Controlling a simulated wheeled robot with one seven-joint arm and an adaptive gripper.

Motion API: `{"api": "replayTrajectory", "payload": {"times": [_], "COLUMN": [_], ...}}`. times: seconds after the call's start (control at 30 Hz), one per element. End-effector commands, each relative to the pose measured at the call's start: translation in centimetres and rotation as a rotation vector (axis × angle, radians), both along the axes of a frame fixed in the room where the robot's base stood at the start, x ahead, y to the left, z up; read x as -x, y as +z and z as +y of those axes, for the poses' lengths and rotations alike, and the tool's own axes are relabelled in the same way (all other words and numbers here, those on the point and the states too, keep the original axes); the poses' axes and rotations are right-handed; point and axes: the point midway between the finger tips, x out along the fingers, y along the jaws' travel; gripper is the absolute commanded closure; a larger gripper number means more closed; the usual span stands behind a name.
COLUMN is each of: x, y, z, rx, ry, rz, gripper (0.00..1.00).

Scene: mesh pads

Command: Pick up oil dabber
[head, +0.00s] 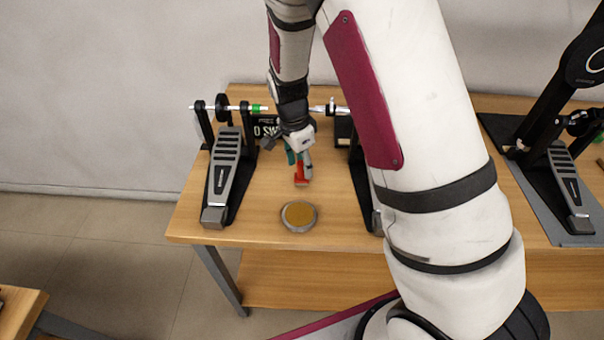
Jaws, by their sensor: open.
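A small red object (301,175), possibly the oil dabber, is on or just above the wooden table, directly below my gripper. A round grey tin (299,216) with a yellow-brown top sits in front of it, nearer the table's front edge. My gripper (291,158) points down over the table from above. It is open, with its fingers close to the red object. A teal bit shows between the fingers, and I cannot tell what it belongs to. Whether the fingers touch the red object is too small to tell.
A black and grey pedal (222,177) stands left of my gripper. A second pedal at the right is mostly hidden by my arm. A rod with green parts runs behind, near a dark box with white lettering (266,128). Another pedal (567,180) stands far right. Bare wood (262,205) surrounds the tin.

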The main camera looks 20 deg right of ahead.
Motion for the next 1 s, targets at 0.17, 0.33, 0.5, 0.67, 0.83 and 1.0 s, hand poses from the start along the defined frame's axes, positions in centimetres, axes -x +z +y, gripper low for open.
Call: {"api": "replayTrajectory", "payload": {"times": [0.17,0.33,0.5,0.67,0.83,1.0], "x": [-0.04,-0.05,-0.04,-0.04,-0.03,-0.09], "y": [-1.12,-1.12,-1.10,-1.09,-1.08,-0.66], "z": [-0.15,-0.13,-0.12,-0.12,-0.12,-0.09], "rx": [0.000,0.000,0.000,0.000,0.000,0.000], "ry": [-0.001,0.000,0.000,0.000,0.000,0.000], "rz": [0.000,-0.001,-0.001,-0.001,0.000,-0.002], "gripper": [0.57,0.57,0.91,1.00,1.00,1.00]}}
